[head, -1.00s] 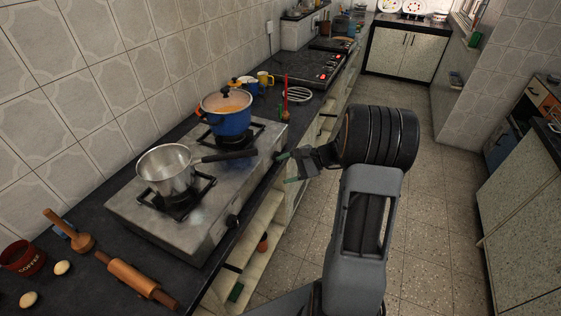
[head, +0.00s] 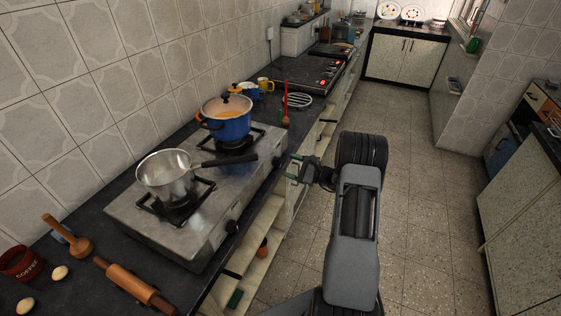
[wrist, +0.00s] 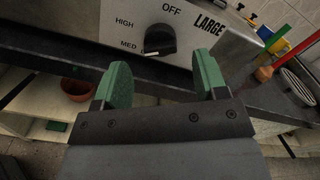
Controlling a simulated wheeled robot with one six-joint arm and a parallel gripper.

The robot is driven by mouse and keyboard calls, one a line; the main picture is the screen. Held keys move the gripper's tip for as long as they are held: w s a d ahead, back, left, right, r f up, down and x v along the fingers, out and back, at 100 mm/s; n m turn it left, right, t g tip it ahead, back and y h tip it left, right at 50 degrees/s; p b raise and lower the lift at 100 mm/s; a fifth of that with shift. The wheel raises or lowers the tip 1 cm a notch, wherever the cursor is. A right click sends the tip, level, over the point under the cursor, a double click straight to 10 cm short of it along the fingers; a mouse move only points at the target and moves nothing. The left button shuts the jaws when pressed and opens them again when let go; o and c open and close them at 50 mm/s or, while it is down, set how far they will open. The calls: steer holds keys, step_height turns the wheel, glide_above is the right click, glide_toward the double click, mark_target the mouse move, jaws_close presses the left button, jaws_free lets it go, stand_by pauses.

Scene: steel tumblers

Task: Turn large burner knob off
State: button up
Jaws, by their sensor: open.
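The large burner knob (wrist: 160,40) is black and round, on the steel stove front below the word OFF and left of the word LARGE. Its white mark sits at the lower left, near MED. My gripper (wrist: 163,78) is open, its two green pads apart with nothing between them. In the wrist view the knob shows just beyond the pads, roughly centred between them, with no clear contact. In the head view my gripper (head: 294,167) is beside the stove's front right corner, and I cannot make out this knob there.
The stove (head: 209,222) carries a steel saucepan (head: 167,176), its dark handle reaching toward my gripper's side, and a blue pot (head: 229,128) at the back. A second knob (head: 231,227) is on the near front. Open shelves lie below; the floor to the right is clear.

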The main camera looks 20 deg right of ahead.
mark_target(281, 160)
steer(key=shift+p+x, duration=0.3)
steer(key=shift+x, duration=2.2)
steer(key=shift+c, duration=0.5)
steer(key=c, duration=0.8)
steer(key=shift+m, duration=0.3)
steer(key=m, duration=0.5)
steer(key=shift+d+m+b, duration=0.1)
steer(key=shift+m+b, duration=0.2)
steer(key=shift+b, duration=0.05)
steer(key=m+p, duration=0.1)
steer(key=m, duration=0.5)
steer(key=shift+w+r, duration=0.1)
steer(key=shift+w, duration=0.05)
steer(key=m+p, duration=0.1)
steer(key=m, duration=0.5)
steer(key=shift+d+m+p, duration=0.1)
steer(key=shift+m+p, duration=0.2)
steer(key=m+p, duration=0.1)
steer(key=m, duration=0.4)
steer(key=shift+m, duration=0.4)
